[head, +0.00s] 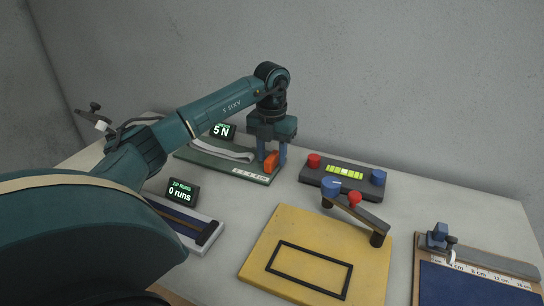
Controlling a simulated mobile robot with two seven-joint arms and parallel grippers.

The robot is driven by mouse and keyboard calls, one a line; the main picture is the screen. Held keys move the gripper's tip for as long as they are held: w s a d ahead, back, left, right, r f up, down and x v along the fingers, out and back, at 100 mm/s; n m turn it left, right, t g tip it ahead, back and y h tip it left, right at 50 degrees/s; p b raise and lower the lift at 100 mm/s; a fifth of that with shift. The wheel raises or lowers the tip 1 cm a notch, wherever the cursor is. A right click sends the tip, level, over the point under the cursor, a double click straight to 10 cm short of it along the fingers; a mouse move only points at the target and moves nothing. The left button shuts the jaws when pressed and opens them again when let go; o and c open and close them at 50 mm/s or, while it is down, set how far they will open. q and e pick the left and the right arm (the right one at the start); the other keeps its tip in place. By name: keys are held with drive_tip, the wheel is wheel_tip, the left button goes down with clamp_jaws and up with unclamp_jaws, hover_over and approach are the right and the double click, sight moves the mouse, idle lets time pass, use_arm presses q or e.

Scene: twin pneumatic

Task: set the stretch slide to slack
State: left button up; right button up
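The stretch rig is a green board (205,158) at the back of the table, with a pale band (222,151) running along it. An orange slide block (271,161) stands at the board's right end, by a white scale strip (251,175) too small to read. A small display (222,131) behind the board reads 5 N. My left gripper (272,157) points down over the orange block, one finger on each side. Whether the fingers press on the block I cannot tell. My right gripper is not in view.
A display reading 0 runs (181,191) and a zip board (205,241) lie nearer, beside my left arm. A dark panel with red and blue knobs (343,180), a yellow board with a lever (300,228) and a blue-matted board (470,287) fill the right.

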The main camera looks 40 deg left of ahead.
use_arm(q)
drive_tip(key=shift+f, duration=0.55)
clamp_jaws()
